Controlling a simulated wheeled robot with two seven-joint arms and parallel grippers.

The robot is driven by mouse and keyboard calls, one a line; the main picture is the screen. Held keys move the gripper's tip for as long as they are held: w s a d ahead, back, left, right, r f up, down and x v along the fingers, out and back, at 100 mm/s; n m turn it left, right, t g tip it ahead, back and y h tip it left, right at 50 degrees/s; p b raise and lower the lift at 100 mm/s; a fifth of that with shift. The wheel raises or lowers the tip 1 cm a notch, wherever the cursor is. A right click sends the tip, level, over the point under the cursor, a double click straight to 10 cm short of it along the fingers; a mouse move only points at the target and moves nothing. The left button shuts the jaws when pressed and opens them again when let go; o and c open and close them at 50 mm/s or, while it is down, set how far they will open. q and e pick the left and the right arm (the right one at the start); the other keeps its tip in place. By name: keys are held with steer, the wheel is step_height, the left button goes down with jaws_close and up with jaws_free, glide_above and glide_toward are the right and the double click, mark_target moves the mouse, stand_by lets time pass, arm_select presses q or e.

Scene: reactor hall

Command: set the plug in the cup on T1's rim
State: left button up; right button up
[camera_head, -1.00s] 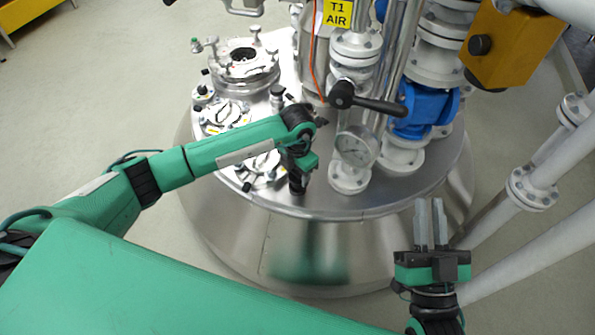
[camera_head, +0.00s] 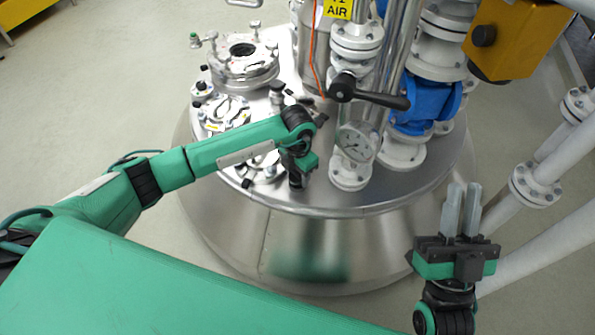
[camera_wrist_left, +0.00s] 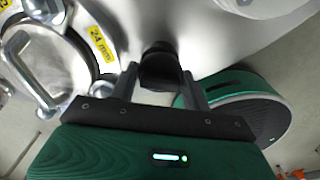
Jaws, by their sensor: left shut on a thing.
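T1 is the big steel vessel (camera_head: 340,205) in the middle of the head view. My left gripper (camera_head: 299,170) points down at its front rim. It is shut on the plug, a dark round piece that shows between the fingers in the left wrist view (camera_wrist_left: 160,66). In the head view the plug's dark lower part meets the rim area. I cannot make out the cup there, nor whether the plug sits in it. My right gripper (camera_head: 464,188) is empty, its fingers slightly apart, off to the right of T1.
A pressure gauge (camera_head: 355,142) and white flanged pipes stand right of my left gripper. A black valve lever (camera_head: 370,97) is above them. Clamped lids (camera_head: 222,112) lie to the left on T1's top. White pipes (camera_head: 535,184) run close to my right gripper.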

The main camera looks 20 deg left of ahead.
stand_by(0.4)
arm_select(q)
steer(key=o, duration=1)
steer(key=shift+f, duration=0.1)
